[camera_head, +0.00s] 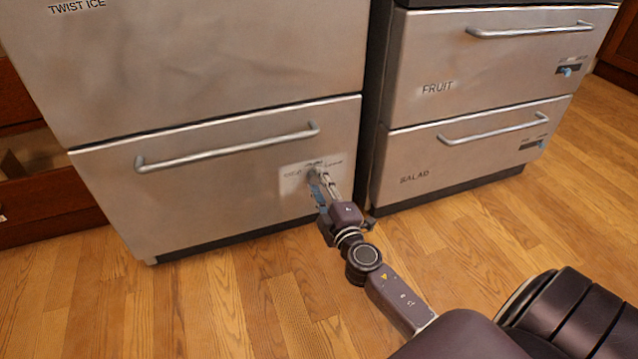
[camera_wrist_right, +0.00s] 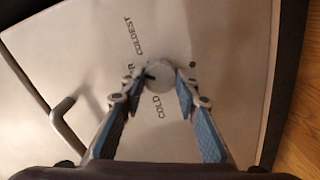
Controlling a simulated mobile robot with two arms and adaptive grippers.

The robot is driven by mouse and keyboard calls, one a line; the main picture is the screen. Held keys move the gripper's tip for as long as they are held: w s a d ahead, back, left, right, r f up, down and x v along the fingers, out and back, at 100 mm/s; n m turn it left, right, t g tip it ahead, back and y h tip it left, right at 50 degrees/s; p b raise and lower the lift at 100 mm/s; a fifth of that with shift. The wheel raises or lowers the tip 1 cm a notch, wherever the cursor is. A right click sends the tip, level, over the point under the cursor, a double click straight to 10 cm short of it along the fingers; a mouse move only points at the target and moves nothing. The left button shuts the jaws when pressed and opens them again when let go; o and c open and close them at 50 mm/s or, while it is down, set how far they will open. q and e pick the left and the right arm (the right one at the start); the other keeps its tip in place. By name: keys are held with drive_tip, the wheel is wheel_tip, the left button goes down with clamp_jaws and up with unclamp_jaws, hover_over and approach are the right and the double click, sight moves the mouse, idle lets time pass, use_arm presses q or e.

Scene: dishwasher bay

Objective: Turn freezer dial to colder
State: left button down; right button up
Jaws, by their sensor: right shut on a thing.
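The freezer dial (camera_wrist_right: 158,78) is a round grey knob on a pale label panel, with words reading COLD and COLDEST around it in the right wrist view. A dark pointer mark on it sits toward the left, near lettering between those words. In the head view the dial (camera_head: 314,172) is at the right end of the lower left drawer front, partly hidden by my gripper. My right gripper (camera_wrist_right: 160,82) has its two fingertips on opposite sides of the dial, shut on it. It also shows in the head view (camera_head: 319,182). My left gripper is not in view.
The lower left drawer (camera_head: 200,200) is closed and has a long bar handle (camera_head: 230,147) left of the dial. To the right stand closed FRUIT (camera_head: 480,70) and SALAD (camera_head: 430,172) drawers with blue sliders. The wooden floor (camera_head: 200,300) in front is clear.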

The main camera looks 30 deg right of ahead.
drive_tip(key=n, duration=0.6)
drive_tip(key=shift+n, duration=0.3)
idle(0.4)
drive_tip(key=o, duration=1.2)
drive_tip(key=shift+c, duration=0.2)
